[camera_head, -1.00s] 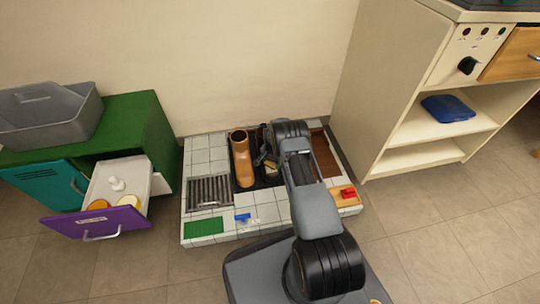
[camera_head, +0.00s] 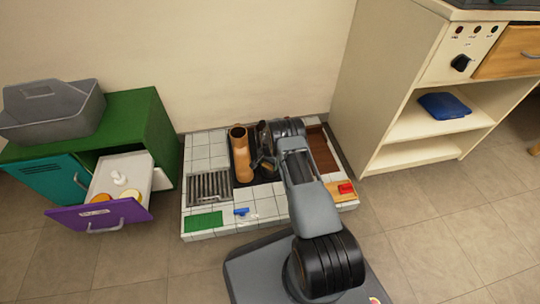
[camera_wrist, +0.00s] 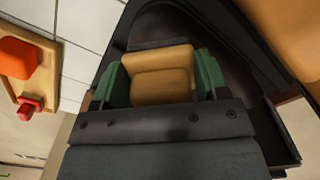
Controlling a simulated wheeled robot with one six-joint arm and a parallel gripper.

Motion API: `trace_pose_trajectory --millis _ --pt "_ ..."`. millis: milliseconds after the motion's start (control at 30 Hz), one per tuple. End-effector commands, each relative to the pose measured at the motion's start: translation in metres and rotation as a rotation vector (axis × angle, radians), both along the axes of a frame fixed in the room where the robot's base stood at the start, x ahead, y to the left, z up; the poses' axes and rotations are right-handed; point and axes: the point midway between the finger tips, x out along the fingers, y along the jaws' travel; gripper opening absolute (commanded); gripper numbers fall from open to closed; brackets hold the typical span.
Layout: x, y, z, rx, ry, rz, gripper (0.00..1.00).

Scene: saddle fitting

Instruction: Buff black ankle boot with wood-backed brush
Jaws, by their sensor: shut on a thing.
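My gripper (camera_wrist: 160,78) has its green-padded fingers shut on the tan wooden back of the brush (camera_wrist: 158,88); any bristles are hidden. In the wrist view the brush is against or just above a dark, rounded surface, seemingly the black ankle boot (camera_wrist: 185,22); contact cannot be told. In the head view the black boot (camera_head: 264,135) stands right of a tan boot (camera_head: 241,155), and my arm covers much of it.
The tan boot stands close to the left of my gripper. A white tiled platform holds a metal grate (camera_head: 209,187), a green pad (camera_head: 203,221), a blue item (camera_head: 241,211) and a red item (camera_head: 346,188) on a wooden board. A purple drawer (camera_head: 98,213) stands open at left.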

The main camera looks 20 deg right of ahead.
Motion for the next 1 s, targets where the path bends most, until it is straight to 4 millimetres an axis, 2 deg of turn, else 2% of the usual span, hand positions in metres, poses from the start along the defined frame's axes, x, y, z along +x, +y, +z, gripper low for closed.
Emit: trace_pose_trajectory --millis 100,700,1000 --pt "0.001 0.0 0.024 -0.001 -0.003 0.0 0.48" --pt "0.0 0.001 0.076 0.0 -0.001 0.003 0.48" --pt "0.0 0.001 0.081 0.0 0.0 0.003 0.48"
